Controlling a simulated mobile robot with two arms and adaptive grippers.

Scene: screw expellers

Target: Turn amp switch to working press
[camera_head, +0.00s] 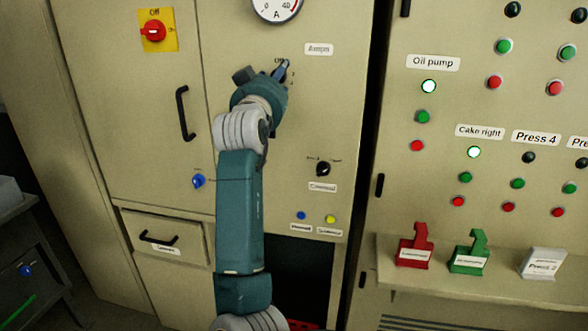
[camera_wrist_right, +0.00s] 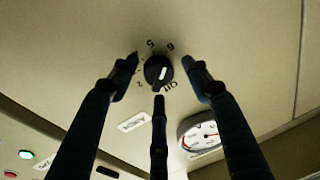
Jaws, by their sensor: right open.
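The amp switch is a round black knob (camera_wrist_right: 158,70) with a white pointer mark, ringed by "Off" and number labels, in the right wrist view. That view seems upside down, and I cannot tell which label the mark points at. My right gripper (camera_wrist_right: 158,82) is open, its dark fingers spread around the knob; contact is unclear. In the head view my right gripper (camera_head: 279,74) is at the panel left of the "Amps" label (camera_head: 319,49) and hides most of the switch. My left gripper is not in view.
The ammeter (camera_head: 277,8) is above the switch. The "Command" knob (camera_head: 322,168) is lower right. Lamps under "Oil pump" (camera_head: 429,86) and "Cake right" (camera_head: 474,152) are lit; the lamp under "Press 4" (camera_head: 528,157) is dark. A cabinet handle (camera_head: 185,113) sticks out left of my arm.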

